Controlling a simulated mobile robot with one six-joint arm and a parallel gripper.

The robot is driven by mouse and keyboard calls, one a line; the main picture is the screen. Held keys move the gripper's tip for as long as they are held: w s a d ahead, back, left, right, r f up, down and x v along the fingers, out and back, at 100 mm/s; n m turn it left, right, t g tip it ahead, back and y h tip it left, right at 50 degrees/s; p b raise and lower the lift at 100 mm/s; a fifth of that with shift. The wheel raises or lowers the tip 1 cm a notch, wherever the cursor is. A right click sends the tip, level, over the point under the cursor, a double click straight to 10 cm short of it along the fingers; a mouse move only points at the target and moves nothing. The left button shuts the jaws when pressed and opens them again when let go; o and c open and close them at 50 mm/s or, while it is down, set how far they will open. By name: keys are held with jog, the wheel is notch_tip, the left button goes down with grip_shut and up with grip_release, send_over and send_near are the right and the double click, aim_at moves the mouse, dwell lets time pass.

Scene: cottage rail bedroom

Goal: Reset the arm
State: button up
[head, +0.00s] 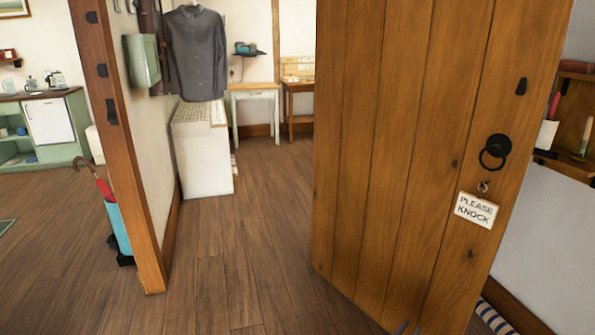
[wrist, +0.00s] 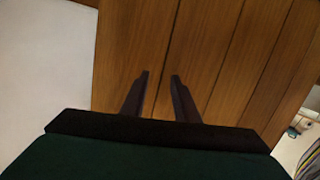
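My gripper (wrist: 159,82) shows in the wrist view with its two dark fingers apart and nothing between them. Beyond the fingers is the plank face of a wooden door (wrist: 225,50). I cannot tell how far the fingertips are from it. In the head view the door (head: 375,140) stands open on the right, with a black ring handle (head: 494,152) and a "PLEASE KNOCK" sign (head: 476,210). At most a small dark tip of my gripper shows at the bottom edge of the head view.
A wooden door post (head: 125,150) stands left of the opening. The floor (head: 235,250) through the doorway is clear. A white cabinet (head: 203,160) stands beyond, under a hanging grey shirt (head: 198,55). A blue umbrella stand (head: 119,230) is left of the post.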

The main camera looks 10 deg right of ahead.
jog(key=w+a+r+n+t+y+p, duration=0.15)
jog(key=a+n+y+p, duration=0.3)
jog(key=a, duration=0.95)
jog(key=w+a+n+y+p, duration=0.35)
jog(key=a+y, duration=0.25)
jog(key=a, duration=0.7)
jog(key=s+a+f+n+g+y+p, duration=0.15)
jog(key=s+a+g+y+p, duration=0.3)
jog(key=s+a, duration=0.7)
jog(key=s+r+g, duration=0.1)
jog(key=s+g, duration=0.5)
jog(key=s, duration=0.7)
jog(key=s+a+r+g+h+p, duration=0.1)
jog(key=s+g, duration=0.4)
jog(key=s, duration=0.7)
jog(key=shift+s+a+r+g+h, duration=0.3)
jog(key=shift+s+r+g, duration=0.05)
jog(key=shift+s+g, duration=0.05)
